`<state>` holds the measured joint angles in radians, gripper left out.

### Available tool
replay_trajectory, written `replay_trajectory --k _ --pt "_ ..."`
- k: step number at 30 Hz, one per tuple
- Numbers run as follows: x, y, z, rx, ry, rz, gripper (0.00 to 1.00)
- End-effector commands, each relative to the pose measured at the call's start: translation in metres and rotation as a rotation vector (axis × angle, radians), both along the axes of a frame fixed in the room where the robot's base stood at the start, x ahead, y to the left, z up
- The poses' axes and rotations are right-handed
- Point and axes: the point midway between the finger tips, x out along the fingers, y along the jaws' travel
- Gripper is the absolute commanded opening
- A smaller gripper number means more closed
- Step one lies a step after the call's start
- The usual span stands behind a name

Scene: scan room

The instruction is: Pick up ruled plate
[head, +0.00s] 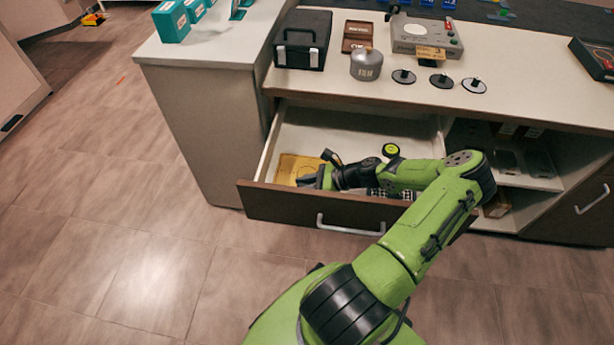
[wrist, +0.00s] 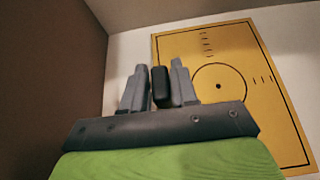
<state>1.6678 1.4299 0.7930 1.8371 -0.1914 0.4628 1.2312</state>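A yellow plate (wrist: 219,85) with a black circle, a centre dot and short ruled marks lies flat on the pale floor of the open drawer. It also shows at the left end of the drawer in the head view (head: 296,167), partly behind my gripper. My gripper (head: 305,180) reaches into the drawer by the near edge of the plate. In the wrist view my gripper (wrist: 158,72) has its grey fingers a narrow gap apart, left of the plate's circle. A black block shows between them; I cannot tell whether it is part of the gripper. The gripper hides the plate's lower left part.
The drawer (head: 270,205) has a dark front and close walls around my gripper. Dark checkered things (head: 376,193) lie further right in it. A black case (head: 302,40), a grey canister (head: 366,65) and several small discs stand on the counter above.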

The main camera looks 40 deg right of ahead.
Motion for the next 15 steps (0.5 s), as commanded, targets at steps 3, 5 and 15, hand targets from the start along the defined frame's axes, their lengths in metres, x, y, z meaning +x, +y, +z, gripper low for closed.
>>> replay_trajectory --k 3,5,15 --pt "-0.0001 -0.0002 0.0000 0.000 0.000 0.000 0.09" --pt "-0.0001 -0.0002 0.0000 0.000 0.000 0.000 0.00" --pt "0.0001 -0.0003 0.0022 -0.001 -0.002 0.001 0.00"
